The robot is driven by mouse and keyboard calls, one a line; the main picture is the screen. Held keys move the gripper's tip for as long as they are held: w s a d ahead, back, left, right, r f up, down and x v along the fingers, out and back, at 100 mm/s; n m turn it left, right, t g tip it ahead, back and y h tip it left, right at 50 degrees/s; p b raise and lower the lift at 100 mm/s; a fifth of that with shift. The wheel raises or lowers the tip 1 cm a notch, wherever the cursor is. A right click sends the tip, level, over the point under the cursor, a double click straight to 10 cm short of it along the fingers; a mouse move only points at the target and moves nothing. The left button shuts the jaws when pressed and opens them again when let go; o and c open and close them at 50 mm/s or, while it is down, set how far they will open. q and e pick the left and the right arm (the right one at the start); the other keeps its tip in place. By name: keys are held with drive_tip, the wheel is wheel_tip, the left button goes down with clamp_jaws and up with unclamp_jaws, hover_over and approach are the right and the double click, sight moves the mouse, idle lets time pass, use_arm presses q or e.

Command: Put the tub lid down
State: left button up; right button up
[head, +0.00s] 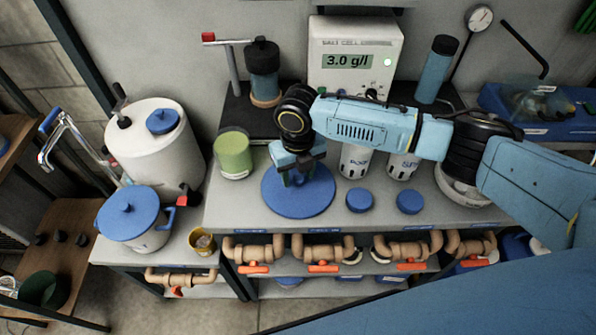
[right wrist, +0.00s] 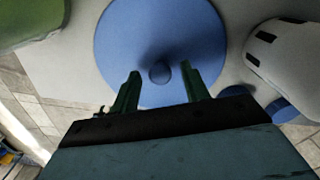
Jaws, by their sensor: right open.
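The tub lid, a wide blue disc (head: 312,205) with a small round knob, appears to lie flat on the grey bench top, near the front edge. It fills the upper middle of the right wrist view (right wrist: 125,40). My right gripper (head: 299,178) is above the lid, pointing down. In the right wrist view its two dark green fingers (right wrist: 159,74) are open, one on each side of the knob, with gaps between them and it. The gripper hides part of the lid in the head view. My left gripper is not in view.
A green jar (head: 234,155) stands left of the lid. Two small blue caps (head: 360,201) (head: 410,202) lie to its right, before white bottles (head: 354,162). A meter (head: 355,60) stands behind. A white pot with blue lid (head: 130,215) and a yellow cup (head: 202,242) are at left.

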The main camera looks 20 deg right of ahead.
sight(298, 177)
wheel_tip(298, 177, up, 12)
drive_tip(key=shift+r, duration=0.15)
idle(0.3)
idle(0.4)
